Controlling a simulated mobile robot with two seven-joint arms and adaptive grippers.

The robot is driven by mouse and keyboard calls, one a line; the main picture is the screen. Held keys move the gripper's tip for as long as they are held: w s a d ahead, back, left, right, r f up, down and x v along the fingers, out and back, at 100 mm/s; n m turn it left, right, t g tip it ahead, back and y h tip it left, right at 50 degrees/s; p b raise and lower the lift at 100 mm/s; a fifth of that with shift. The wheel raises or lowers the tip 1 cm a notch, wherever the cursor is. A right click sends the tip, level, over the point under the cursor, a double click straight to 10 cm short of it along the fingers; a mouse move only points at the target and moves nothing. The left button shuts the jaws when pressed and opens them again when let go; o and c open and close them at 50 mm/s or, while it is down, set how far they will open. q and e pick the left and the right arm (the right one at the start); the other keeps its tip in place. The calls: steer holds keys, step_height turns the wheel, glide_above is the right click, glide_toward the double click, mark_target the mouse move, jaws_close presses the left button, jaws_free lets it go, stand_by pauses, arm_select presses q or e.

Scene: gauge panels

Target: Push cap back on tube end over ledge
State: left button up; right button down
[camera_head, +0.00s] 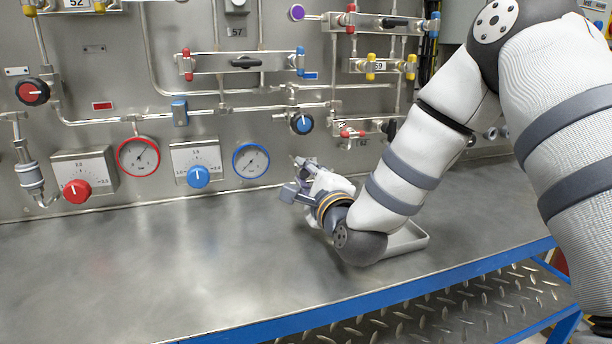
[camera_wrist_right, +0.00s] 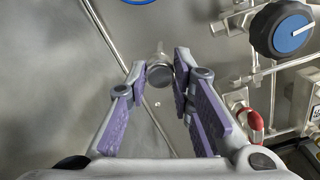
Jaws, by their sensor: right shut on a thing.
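My right gripper (camera_head: 298,178) is over the ledge (camera_head: 160,265), close to the gauge panel. In the right wrist view the gripper (camera_wrist_right: 164,82) has its purple-padded fingertips closed on a small round grey cap (camera_wrist_right: 158,76). A thin metal tube end (camera_wrist_right: 160,47) shows just beyond the cap, roughly in line with it. I cannot tell whether cap and tube touch. In the head view the fingers and wrist hide most of the cap. My left gripper is not in view.
A shallow grey tray (camera_head: 412,240) lies on the ledge, partly behind my right arm. A blue-rimmed gauge (camera_head: 251,161) and a blue-black knob (camera_head: 302,123) are on the panel near the gripper. The ledge's left half is clear.

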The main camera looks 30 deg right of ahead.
steer(key=shift+w+d, duration=0.1)
steer(key=shift+w, duration=0.4)
steer(key=c, duration=1.3)
jaws_free()
steer(key=v, duration=0.7)
steer(key=shift+s, duration=0.25)
